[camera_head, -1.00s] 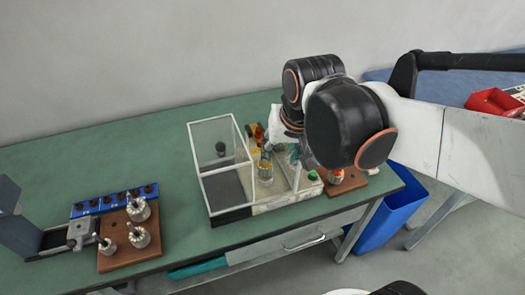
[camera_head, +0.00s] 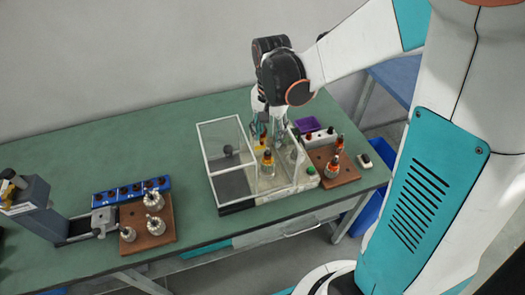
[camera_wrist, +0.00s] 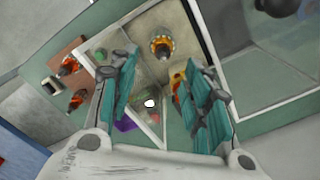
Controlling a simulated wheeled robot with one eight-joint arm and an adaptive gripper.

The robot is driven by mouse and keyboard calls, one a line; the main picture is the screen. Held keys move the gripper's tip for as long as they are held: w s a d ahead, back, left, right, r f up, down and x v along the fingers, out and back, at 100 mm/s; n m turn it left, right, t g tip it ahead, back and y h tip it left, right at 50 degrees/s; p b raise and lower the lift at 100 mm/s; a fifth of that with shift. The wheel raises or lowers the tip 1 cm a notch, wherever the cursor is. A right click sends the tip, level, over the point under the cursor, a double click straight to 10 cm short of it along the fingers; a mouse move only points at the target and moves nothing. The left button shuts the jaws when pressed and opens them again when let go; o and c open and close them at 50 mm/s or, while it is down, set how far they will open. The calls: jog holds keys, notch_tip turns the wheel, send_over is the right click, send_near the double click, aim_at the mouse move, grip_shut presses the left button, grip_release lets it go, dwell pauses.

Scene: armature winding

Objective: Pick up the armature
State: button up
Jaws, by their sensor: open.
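A wound armature with orange-copper windings (camera_head: 268,163) stands upright in the open-topped front part of the clear-walled winding machine (camera_head: 216,187). The wrist view shows it from above (camera_wrist: 161,46), beyond and between my fingertips. My gripper (camera_head: 266,132) is above the back of the machine, behind that armature in the head view. In the wrist view my gripper (camera_wrist: 160,68) is open, with teal finger pads apart and nothing held. Two more orange-wound armatures (camera_head: 333,169) stand on a brown board (camera_head: 345,178) right of the machine; the wrist view shows them at left (camera_wrist: 70,65).
Several bare grey armatures (camera_head: 154,200) stand on a left brown board (camera_head: 165,236) beside a blue rack (camera_head: 130,192). A purple box (camera_head: 307,125) is behind the right board. Clear panel walls (camera_wrist: 210,40) are close to my fingers. The back-left bench (camera_head: 100,150) is clear.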

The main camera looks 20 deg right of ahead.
aim_at(268, 149)
notch_tip(268, 149, down, 5)
jog(key=shift+r+b, duration=0.15)
jog(key=shift+b, duration=0.3)
jog(key=shift+w+f+b, duration=0.15)
jog(key=shift+f+b, duration=0.1)
jog(key=shift+f, duration=0.65)
jog(key=shift+w+f+b, duration=0.2)
jog(key=shift+f+b, duration=0.1)
jog(key=shift+f, duration=0.6)
jog(key=shift+w+f+b, duration=0.15)
jog(key=shift+f+b, duration=0.1)
jog(key=shift+f, duration=0.65)
jog(key=shift+r, duration=0.1)
grip_shut()
